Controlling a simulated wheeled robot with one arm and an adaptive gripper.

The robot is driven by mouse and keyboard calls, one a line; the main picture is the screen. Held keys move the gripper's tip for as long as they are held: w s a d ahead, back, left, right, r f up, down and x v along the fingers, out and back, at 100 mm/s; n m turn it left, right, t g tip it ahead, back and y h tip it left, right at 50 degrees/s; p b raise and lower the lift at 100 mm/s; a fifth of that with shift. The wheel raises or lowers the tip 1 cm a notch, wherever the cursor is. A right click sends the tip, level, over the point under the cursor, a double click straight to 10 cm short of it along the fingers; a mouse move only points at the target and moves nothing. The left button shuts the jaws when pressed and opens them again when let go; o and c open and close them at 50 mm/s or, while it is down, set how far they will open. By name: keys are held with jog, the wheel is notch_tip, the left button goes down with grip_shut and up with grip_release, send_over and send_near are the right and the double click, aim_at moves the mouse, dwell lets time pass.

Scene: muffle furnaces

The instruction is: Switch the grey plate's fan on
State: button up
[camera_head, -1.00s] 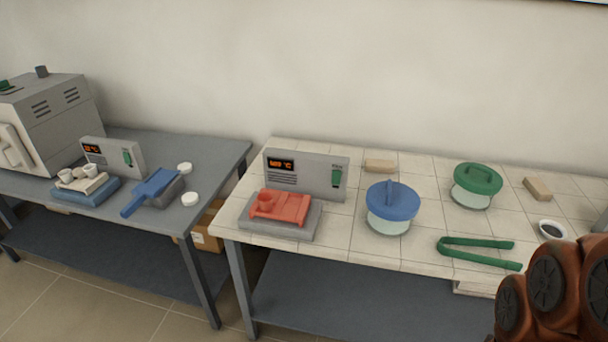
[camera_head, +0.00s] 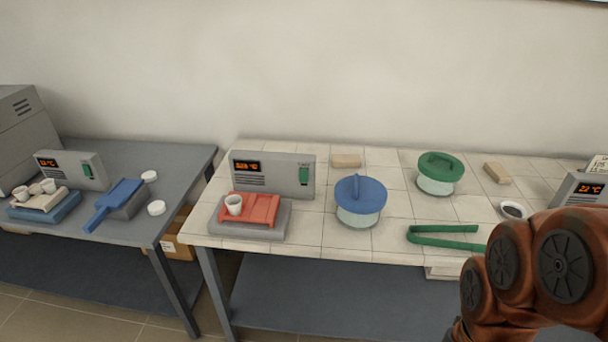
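A grey plate (camera_head: 250,228) lies at the left end of the white tiled table. A red tray (camera_head: 262,208) with a small white cup (camera_head: 234,205) rests on it. Right behind stands a grey control box (camera_head: 271,172) with a lit orange display (camera_head: 247,167), whose digits are hard to read. A green switch (camera_head: 303,174) sits at the right of the box's front; I cannot tell its position for sure. My gripper is out of view; only orange-brown links of my arm show at the lower right, apart from the box.
A blue-lidded glass jar (camera_head: 360,197), a green-lidded jar (camera_head: 439,168) and green tongs (camera_head: 443,236) share the tiled table (camera_head: 320,240). Another display box (camera_head: 580,190) stands at the right. A blue plate (camera_head: 47,209) with its own box (camera_head: 72,167) is on the left table.

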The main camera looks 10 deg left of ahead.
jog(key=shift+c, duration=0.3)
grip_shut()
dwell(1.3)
